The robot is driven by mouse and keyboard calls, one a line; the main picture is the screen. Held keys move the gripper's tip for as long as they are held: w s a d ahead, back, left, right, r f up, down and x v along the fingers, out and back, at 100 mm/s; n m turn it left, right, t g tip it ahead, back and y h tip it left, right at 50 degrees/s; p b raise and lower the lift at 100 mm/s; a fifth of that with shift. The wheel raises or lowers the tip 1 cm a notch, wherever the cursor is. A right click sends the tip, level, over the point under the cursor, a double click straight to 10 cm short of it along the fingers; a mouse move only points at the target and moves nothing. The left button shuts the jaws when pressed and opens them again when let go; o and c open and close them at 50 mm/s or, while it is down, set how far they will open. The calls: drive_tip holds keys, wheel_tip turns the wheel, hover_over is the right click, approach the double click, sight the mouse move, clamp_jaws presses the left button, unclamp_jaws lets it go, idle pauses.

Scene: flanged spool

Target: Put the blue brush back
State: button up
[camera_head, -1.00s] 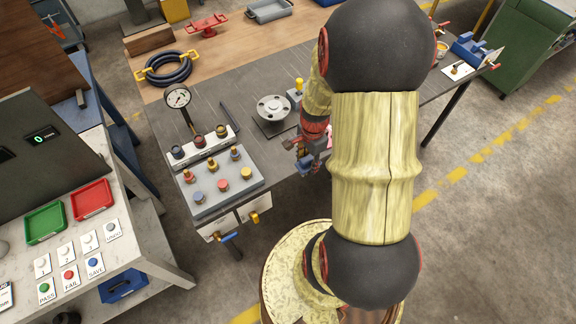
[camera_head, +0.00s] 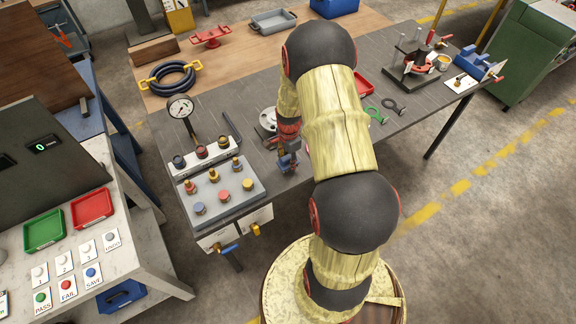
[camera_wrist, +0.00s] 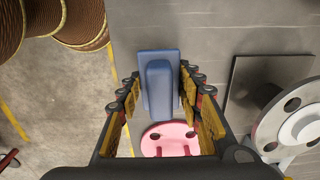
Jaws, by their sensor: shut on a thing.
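The blue brush (camera_wrist: 160,88) is a blue block with a raised back, held between the fingers of my gripper (camera_wrist: 162,80) in the wrist view. In the head view my gripper (camera_head: 287,158) is over the front edge of the dark workbench, right of the grey valve panel, with a bit of blue at its tip. The bristles are hidden. A pink disc with holes (camera_wrist: 168,133) shows below the brush, between the fingers; I cannot tell whether it touches the brush.
A grey flanged spool (camera_wrist: 285,120) lies right of my gripper; my arm partly hides it in the head view. The valve panel (camera_head: 213,204) and gauge (camera_head: 181,106) stand left. A red tray (camera_head: 362,86), green ring tool (camera_head: 375,114) and fixture (camera_head: 414,63) are farther right.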

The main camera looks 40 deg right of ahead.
sight(288, 165)
drive_tip(key=shift+w+f, duration=0.1)
drive_tip(key=shift+f, duration=1.55)
drive_tip(key=shift+f, duration=0.15)
drive_tip(key=o, duration=1.1)
drive_tip(key=shift+c, duration=0.2)
drive_tip(key=shift+o, duration=0.2)
